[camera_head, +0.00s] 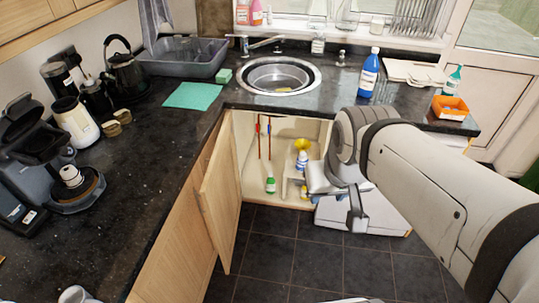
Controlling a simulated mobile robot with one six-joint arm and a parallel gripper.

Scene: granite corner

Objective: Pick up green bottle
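A small green bottle (270,185) with a white label stands upright on the floor of the open cupboard under the sink. A teal-green bottle (453,81) with a pale label stands on the counter at the right, behind an orange box. My gripper (345,202) hangs in front of the cupboard's right side, to the right of the small green bottle and apart from it. I cannot tell whether its fingers are open or shut. My arm hides part of the counter front and the cupboard's right edge.
The cupboard door (221,192) is swung open on the left. A white-and-blue bottle (301,160) and a yellow item stand in the cupboard's right side. A blue bottle (369,75) and an orange box (450,108) are on the counter. The tiled floor (300,252) before the cupboard is clear.

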